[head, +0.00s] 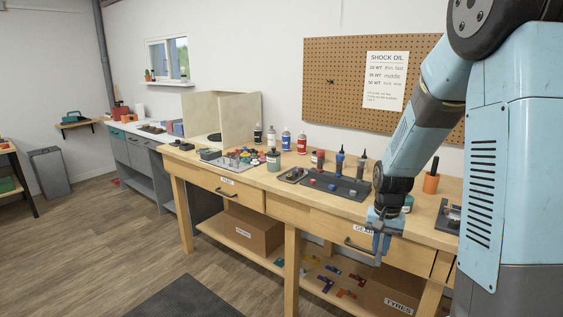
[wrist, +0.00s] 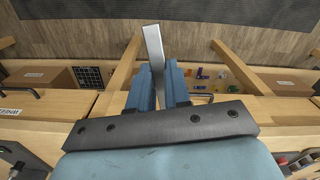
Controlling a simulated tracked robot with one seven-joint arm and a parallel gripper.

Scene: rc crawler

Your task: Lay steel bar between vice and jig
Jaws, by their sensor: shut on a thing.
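My gripper (wrist: 160,88) is shut on a steel bar (wrist: 154,45), a flat bright grey strip that stands out past the fingertips in the wrist view. In the head view my gripper (head: 380,240) hangs at the bench's front edge, near the drawer marked GEAR; the bar is too small there to make out clearly. A dark metal fixture (head: 450,215) sits on the bench at the right, partly hidden by my arm. A dark metal piece (wrist: 18,158) also shows at the lower left of the wrist view. I cannot tell which is vice or jig.
An orange cup (head: 431,183) stands near the fixture. Drawer handles (head: 358,245) stick out in front. A lower shelf holds boxes (head: 257,230).

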